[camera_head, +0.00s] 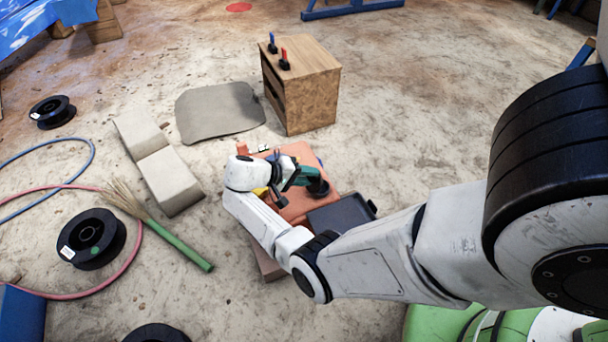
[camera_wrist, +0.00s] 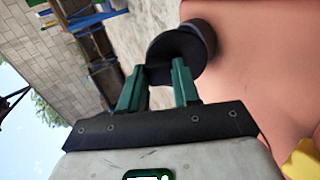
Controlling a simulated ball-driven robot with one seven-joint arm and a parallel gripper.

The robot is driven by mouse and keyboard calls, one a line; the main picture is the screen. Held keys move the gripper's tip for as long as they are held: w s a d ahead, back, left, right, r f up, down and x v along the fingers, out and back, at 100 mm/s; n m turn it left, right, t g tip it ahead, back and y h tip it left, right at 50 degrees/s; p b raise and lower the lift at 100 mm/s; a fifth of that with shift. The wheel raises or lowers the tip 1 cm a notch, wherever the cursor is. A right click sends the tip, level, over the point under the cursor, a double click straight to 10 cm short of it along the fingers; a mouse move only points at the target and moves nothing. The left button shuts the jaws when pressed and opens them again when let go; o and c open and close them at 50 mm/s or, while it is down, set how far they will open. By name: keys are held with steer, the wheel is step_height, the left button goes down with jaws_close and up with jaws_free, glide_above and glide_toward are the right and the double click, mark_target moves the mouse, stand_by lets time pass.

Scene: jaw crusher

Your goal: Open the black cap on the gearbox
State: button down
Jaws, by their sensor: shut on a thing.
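The orange gearbox (camera_head: 299,203) stands on the ground near the middle of the head view, and its salmon-orange surface (camera_wrist: 262,70) fills the right side of the wrist view. The black cap (camera_wrist: 196,40) is a dark round piece against that surface; it also shows in the head view (camera_head: 319,188). My gripper (camera_wrist: 162,75) has its two green fingers on the rim of the cap and is shut on it. In the head view my gripper (camera_head: 306,178) reaches the cap from the left. The contact behind the fingertips is partly hidden.
A dark grey box (camera_head: 341,214) sits just right of the gearbox. A wooden cabinet (camera_head: 303,85) stands behind. Pale blocks (camera_head: 168,178), a green-handled broom (camera_head: 180,243) and black spools (camera_head: 91,238) lie to the left.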

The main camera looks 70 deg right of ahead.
steer(key=shift+w+a+f+g+b, duration=0.1)
steer(key=shift+w+a+g+b, duration=0.05)
steer(key=shift+w+g+b, duration=0.15)
stand_by(0.4)
steer(key=c, duration=0.8)
jaws_free()
steer(key=p+v, duration=0.1)
steer(key=v, duration=1)
steer(key=shift+p, duration=0.4)
steer(key=shift+a+f, duration=0.1)
